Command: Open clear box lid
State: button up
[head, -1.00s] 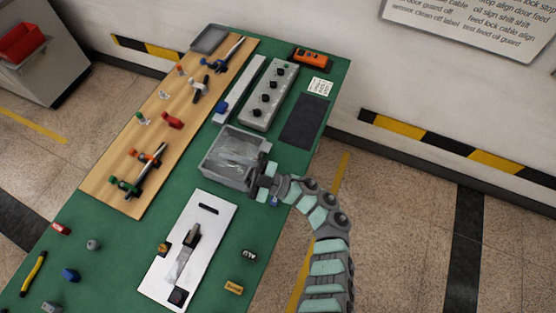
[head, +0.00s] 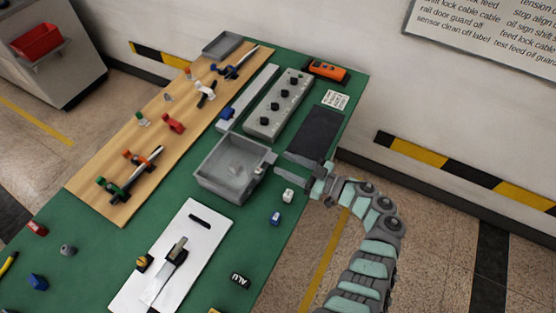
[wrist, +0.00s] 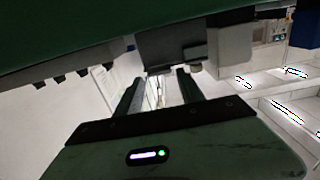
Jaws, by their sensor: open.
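The box (head: 232,172) is a grey, square-walled container on the green table. Its interior shows plainly in the head view, with a small light spot inside. A small grey tab (head: 268,161) sits at its right rim. I cannot make out the clear lid or tell its position. My gripper (head: 281,172) is open and empty just right of the box, at about table height, with its fingers pointing at the box. The wrist view shows both fingers apart (wrist: 158,88), with a grey part (wrist: 170,48), possibly the box, beyond them.
A white plate (head: 178,258) with a metal piece lies in front of the box. A panel with black knobs (head: 277,106) and a dark mat (head: 315,135) lie behind. A wooden board (head: 110,190) holds clamps at left.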

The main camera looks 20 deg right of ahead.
aim_at(275, 159)
jog(key=shift+x, duration=1.65)
grip_shut()
